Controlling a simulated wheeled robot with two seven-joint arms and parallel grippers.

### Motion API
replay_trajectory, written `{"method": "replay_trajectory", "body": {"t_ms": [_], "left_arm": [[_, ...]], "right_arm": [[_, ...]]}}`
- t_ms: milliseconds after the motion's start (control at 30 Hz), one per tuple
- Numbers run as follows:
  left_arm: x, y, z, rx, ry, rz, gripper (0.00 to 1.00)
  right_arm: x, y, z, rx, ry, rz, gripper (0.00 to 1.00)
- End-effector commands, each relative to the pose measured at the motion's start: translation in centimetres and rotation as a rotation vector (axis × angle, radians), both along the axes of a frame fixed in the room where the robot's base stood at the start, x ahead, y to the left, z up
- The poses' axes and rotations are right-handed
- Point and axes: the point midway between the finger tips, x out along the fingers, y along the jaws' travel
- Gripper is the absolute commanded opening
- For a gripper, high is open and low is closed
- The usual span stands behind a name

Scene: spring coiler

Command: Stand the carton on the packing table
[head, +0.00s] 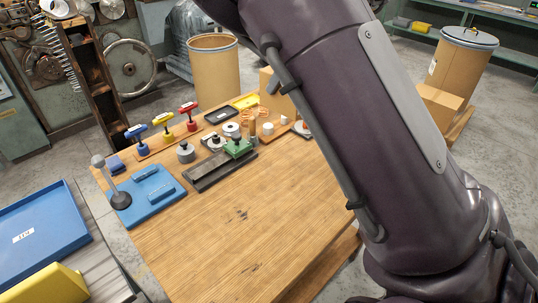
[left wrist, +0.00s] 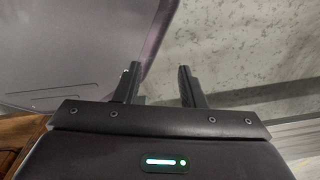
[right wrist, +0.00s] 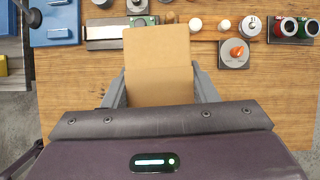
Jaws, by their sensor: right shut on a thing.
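The brown carton (right wrist: 158,55) is between the fingers of my right gripper (right wrist: 160,82) in the right wrist view, which is shut on it. It is over the wooden table (right wrist: 75,95); whether it touches the tabletop I cannot tell. In the head view my right arm covers the middle and right of the picture and hides that gripper and the far part of the table (head: 225,225). My left gripper (left wrist: 158,85) is open and empty in the left wrist view, above a grey floor.
Tools, coloured clamps and a blue fixture (head: 145,195) line the table's back and left. Its front is clear. A blue tray (head: 40,232) lies at left. Another brown box (head: 438,103) stands beside a drum (head: 460,65) at right. A brown box (head: 268,80) shows partly beside my arm.

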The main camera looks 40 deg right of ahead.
Motion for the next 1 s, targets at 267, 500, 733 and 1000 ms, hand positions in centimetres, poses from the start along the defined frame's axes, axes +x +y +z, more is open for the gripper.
{"method": "replay_trajectory", "body": {"t_ms": [267,500,733,1000], "left_arm": [[-1.7,0.7,-0.1,0.010,0.025,-0.001,0.36],[-1.5,0.9,0.4,0.012,0.023,0.002,0.36],[-1.2,0.9,0.8,0.012,0.018,0.003,0.36],[-1.0,0.9,0.9,0.011,0.015,0.003,0.36]], "right_arm": [[-0.2,-0.6,-3.2,0.005,0.004,-0.071,0.11],[-0.2,-0.6,-9.4,0.005,0.005,-0.067,0.11],[-0.2,-0.6,-14.1,0.003,0.003,-0.065,0.11],[-0.1,-0.6,-16.0,0.004,0.001,-0.064,0.11]]}}
